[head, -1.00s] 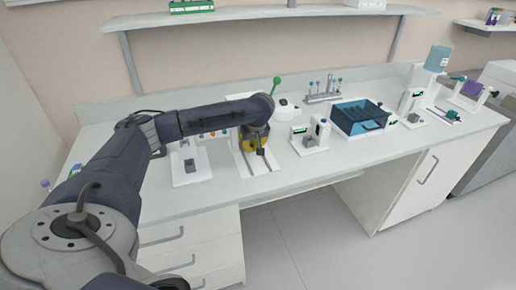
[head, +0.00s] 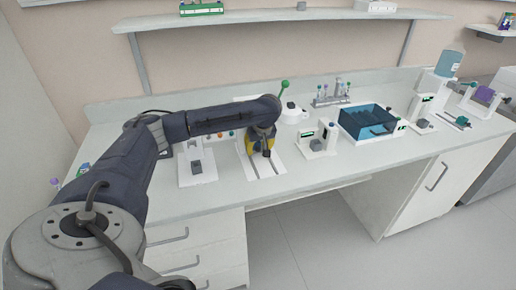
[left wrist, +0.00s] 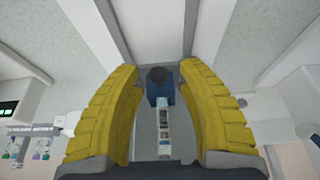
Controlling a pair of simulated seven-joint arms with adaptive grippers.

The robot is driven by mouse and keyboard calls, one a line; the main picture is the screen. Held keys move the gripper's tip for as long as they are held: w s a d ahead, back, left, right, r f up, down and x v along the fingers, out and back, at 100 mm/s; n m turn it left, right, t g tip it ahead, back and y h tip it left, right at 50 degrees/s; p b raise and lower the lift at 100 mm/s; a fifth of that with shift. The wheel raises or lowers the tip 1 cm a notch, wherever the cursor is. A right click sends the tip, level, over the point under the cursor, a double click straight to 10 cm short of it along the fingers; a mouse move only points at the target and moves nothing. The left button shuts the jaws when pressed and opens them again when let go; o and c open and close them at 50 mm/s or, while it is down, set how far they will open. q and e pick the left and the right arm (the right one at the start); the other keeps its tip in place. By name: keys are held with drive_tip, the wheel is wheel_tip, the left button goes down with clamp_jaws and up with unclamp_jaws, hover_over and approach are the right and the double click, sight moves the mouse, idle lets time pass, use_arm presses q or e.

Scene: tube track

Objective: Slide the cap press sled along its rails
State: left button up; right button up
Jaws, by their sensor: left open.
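The cap press sled shows in the left wrist view as a blue block with a dark round knob (left wrist: 158,76), centred between my fingers. The white rail base (head: 264,168) with its two dark parallel rails lies on the bench in the head view, running toward the front edge. My left gripper (head: 262,143) is over the rails and hides most of the sled in the head view. In the left wrist view its yellow fingers (left wrist: 160,95) are open, one on each side of the knob, with gaps between. I cannot tell its exact height. My right gripper is not in view.
A white stand with a grey block (head: 197,168) is left of the rails. A small white device (head: 318,143) and a blue bin (head: 368,122) stand to the right. A green-knobbed lever (head: 284,86) rises behind. Bench front right of the rails is clear.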

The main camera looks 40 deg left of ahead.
use_arm(q)
drive_tip(key=v, duration=1.1)
drive_tip(key=shift+r, duration=0.4)
drive_tip(key=shift+d, duration=0.1)
